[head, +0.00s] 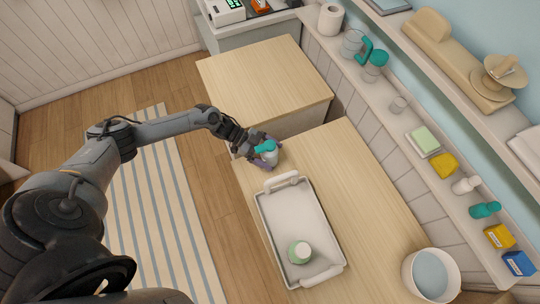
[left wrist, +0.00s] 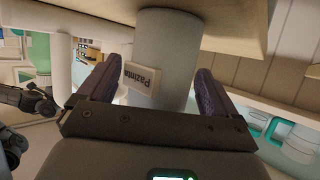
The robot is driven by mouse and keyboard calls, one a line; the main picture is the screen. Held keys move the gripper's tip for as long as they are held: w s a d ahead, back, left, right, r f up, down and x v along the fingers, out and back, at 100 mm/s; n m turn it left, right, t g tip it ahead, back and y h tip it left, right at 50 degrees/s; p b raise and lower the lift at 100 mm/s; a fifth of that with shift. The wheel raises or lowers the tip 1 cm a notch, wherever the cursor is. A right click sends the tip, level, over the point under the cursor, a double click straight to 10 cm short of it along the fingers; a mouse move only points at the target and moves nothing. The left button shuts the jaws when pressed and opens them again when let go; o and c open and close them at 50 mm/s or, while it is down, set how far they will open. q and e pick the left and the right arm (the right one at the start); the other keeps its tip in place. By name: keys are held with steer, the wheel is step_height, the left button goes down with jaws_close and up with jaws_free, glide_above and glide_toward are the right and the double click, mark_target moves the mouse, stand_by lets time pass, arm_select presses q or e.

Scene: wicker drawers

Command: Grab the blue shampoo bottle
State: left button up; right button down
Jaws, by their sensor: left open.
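A bottle with a teal top (head: 265,146) and a pale body stands on the near wooden top, close to its far left corner. In the left wrist view its pale grey-blue body (left wrist: 165,55) carries a white label reading "Pazinta". My left gripper (head: 267,157) is open, with its purple fingers on either side of this bottle. In the left wrist view the bottle is between the fingers of the gripper (left wrist: 155,92), with gaps visible beside it. Contact cannot be told. My right gripper is not in view.
A white tray (head: 264,221) with raised handles lies just nearer, holding a green-and-white container (head: 300,251). A white bucket (head: 409,268) stands at the near right. A wall shelf holds a teal bottle (head: 484,210) and several other items. The far wooden top (head: 262,80) is clear.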

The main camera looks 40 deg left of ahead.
arm_select(q)
steer(key=c, duration=1.2)
